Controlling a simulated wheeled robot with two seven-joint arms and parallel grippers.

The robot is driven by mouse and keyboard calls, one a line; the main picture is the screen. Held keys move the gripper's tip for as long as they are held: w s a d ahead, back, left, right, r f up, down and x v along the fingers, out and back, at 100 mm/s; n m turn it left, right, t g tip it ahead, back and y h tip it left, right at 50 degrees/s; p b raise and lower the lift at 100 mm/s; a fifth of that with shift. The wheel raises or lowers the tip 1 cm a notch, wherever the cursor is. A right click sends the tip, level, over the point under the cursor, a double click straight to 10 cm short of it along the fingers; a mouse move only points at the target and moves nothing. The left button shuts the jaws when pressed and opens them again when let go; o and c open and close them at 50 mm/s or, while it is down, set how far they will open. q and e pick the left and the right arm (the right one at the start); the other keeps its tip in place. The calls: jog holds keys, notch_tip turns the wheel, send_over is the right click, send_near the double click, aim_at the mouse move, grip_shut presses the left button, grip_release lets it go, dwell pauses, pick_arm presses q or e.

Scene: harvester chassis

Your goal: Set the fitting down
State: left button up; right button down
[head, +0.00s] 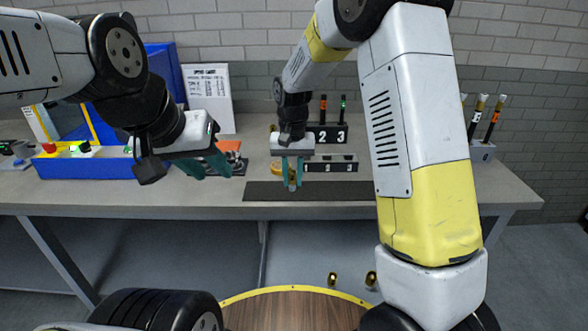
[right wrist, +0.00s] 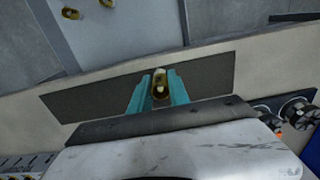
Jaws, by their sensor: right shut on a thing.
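My right gripper (head: 291,175) hangs over the dark mat (head: 340,190) at the bench's front edge. Its teal fingers are shut on a small brass fitting with a pale part, which shows between them in the right wrist view (right wrist: 160,86). The mat lies behind and around the fitting in the right wrist view (right wrist: 80,94). I cannot tell whether the fitting touches the mat. My left gripper (head: 207,166) is over the bench to the left, its teal fingers apart, near an orange item (head: 229,146) and dark parts.
A numbered black rack (head: 326,133) and a low numbered block (head: 331,163) stand behind the mat. Two brass pieces (head: 332,279) (head: 370,279) lie below the bench.

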aim_at(293, 178)
jog(key=w, duration=0.5)
jog(key=shift+w+f, duration=0.1)
jog(key=shift+f, duration=1.9)
jog(key=shift+f, duration=0.15)
jog(key=c, duration=1.2)
grip_release()
jog(key=shift+c, duration=0.2)
